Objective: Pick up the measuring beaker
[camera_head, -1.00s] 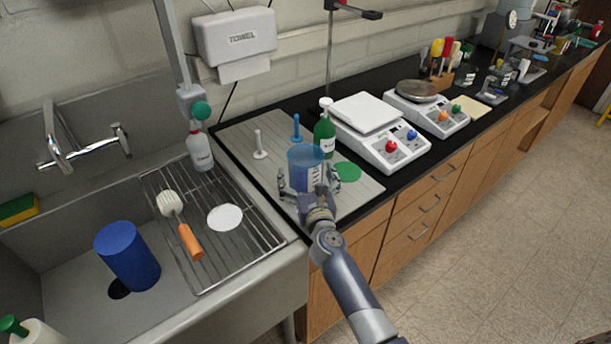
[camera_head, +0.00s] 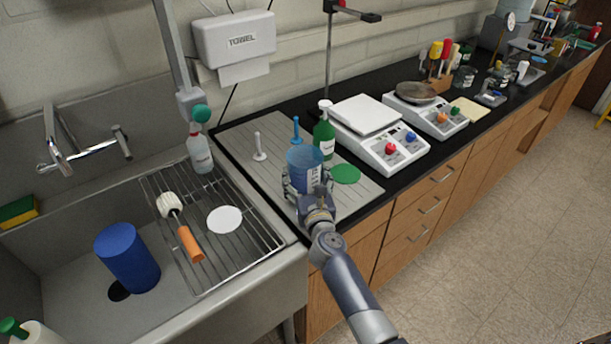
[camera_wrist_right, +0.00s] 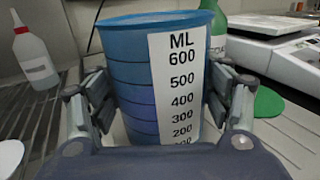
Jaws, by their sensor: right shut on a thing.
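The measuring beaker (camera_head: 304,160) is a blue cup with a white ML scale strip. It stands upright over the grey grooved drainboard (camera_head: 235,138) to the right of the sink. In the right wrist view the beaker (camera_wrist_right: 128,75) fills the middle, with its scale facing the camera. My right gripper (camera_head: 307,188) is shut on it, with a finger pressed to each side; the fingers also show in the right wrist view (camera_wrist_right: 160,100). I cannot tell whether the beaker's base touches the board. My left gripper is not in view.
A green bottle (camera_head: 324,135) stands close behind the beaker, and a green disc (camera_head: 346,174) lies to its right. A white peg (camera_head: 258,148) and a blue peg (camera_head: 296,130) stand behind. A balance (camera_head: 375,142) is further right. The sink holds a blue cylinder (camera_head: 128,258).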

